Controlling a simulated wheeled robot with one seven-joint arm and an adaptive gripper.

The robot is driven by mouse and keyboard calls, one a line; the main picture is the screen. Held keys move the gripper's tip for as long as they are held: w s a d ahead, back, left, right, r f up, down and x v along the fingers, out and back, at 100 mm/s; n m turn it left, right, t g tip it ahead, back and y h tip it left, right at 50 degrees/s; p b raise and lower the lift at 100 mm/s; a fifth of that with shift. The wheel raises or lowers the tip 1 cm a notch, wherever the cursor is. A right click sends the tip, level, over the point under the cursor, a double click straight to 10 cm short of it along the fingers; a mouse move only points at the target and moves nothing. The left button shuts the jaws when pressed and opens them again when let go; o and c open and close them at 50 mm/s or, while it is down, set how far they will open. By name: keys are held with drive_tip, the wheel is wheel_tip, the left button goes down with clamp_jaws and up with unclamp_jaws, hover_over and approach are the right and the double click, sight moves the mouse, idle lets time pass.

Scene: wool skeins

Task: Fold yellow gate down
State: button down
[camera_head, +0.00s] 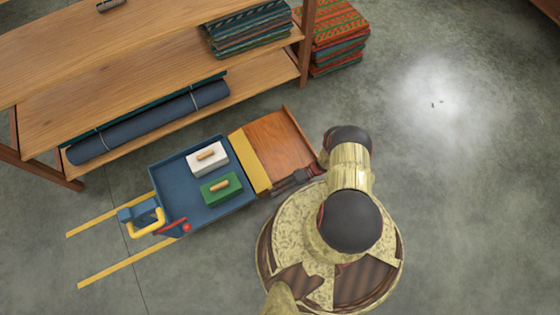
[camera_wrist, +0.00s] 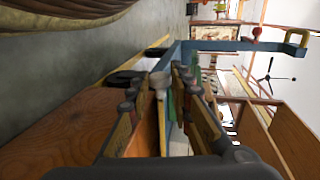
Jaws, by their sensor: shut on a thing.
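The yellow gate (camera_head: 251,162) is a narrow band across the right end of a blue cart bed (camera_head: 168,178), between the bed and a brown wooden board. How far it is tilted is hard to tell. My gripper (camera_head: 276,188) is at the near end of the gate, low beside the board, shut on the gate's edge. In the wrist view my gripper (camera_wrist: 168,84) has its fingers close together, with a thin edge between them. The exact contact is partly hidden by the fingers.
A white block (camera_head: 207,158) and a green block (camera_head: 221,189), each with a wooden handle, sit in the bed. The brown board (camera_head: 279,143) lies right of the gate. A wooden shelf (camera_head: 110,60) stands behind. Yellow floor lines (camera_head: 105,270) run at left; floor at right is clear.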

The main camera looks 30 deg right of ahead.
drive_tip(key=shift+f, duration=0.2)
idle(0.5)
drive_tip(key=c, duration=1.6)
unclamp_jaws()
drive_tip(key=shift+d, duration=0.1)
drive_tip(key=v, duration=1.2)
drive_tip(key=shift+f, duration=0.25)
